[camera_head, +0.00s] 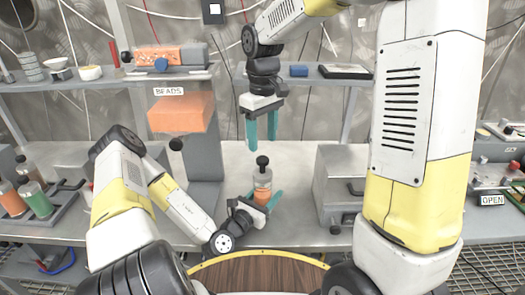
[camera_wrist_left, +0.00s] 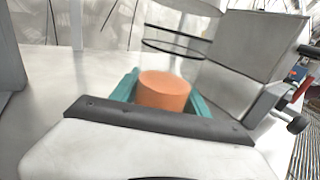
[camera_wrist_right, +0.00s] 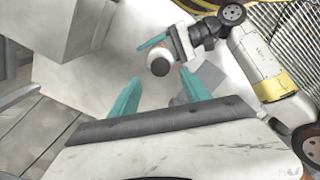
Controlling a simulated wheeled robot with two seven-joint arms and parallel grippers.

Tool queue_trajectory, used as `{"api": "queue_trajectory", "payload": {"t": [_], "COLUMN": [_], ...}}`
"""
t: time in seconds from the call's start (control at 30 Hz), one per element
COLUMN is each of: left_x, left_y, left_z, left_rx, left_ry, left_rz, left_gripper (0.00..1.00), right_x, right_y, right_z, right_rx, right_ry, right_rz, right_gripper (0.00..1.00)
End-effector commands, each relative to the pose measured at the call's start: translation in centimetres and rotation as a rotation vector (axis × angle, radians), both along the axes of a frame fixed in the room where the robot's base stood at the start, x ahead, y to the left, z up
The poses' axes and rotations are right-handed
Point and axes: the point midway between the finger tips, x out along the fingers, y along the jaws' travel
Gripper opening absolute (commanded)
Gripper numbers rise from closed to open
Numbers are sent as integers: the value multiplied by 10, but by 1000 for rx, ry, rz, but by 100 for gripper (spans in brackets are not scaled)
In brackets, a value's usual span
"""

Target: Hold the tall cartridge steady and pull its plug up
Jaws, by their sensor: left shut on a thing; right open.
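The tall cartridge (camera_head: 263,180) stands upright on the steel bench, clear above with orange contents low down and a black knobbed plug (camera_head: 262,160) on top. My left gripper (camera_head: 262,198) is shut on the cartridge's lower part. In the left wrist view the orange contents (camera_wrist_left: 165,93) sit between the teal fingers, under the clear wall with dark rings (camera_wrist_left: 180,44). My right gripper (camera_head: 262,142) points down, open and empty, above the plug and apart from it. In the right wrist view the plug (camera_wrist_right: 160,67) shows from above, beyond the fingertips.
An orange bead hopper (camera_head: 181,113) with a BEADS sign hangs left of the cartridge. A grey metal box (camera_head: 340,180) stands to the right. A rack of bottles (camera_head: 38,205) is at far left. An OPEN sign (camera_head: 492,199) is at far right.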

Motion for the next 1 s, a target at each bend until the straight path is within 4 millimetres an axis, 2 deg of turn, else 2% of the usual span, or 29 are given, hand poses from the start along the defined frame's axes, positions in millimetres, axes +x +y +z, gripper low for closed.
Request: {"api": "queue_trajectory", "payload": {"t": [0.1,0.3,0.47,0.8,0.83,0.93,1.0], "left_x": [0,0,0,0,0,0,0], "left_y": [0,0,0,0,0,0,0], "left_z": [-1,0,0,0,0,0,0], "left_rx": [0,0,0,0,0,0,0], "left_ry": [2,1,1,1,1,1,1], "left_rz": [-1,-1,-1,-1,-1,-1,-1], "left_gripper": [5,5,5,5,59,79,79], "right_x": [1,0,0,0,0,0,0], "right_y": [1,1,0,0,0,0,0], "right_z": [26,53,60,60,60,60,60], "right_rx": [2,1,1,0,0,0,0], "right_ry": [-4,0,1,1,1,1,1], "right_rz": [1,1,0,0,0,0,0], "right_gripper": [55,55,55,55,55,55,55]}}
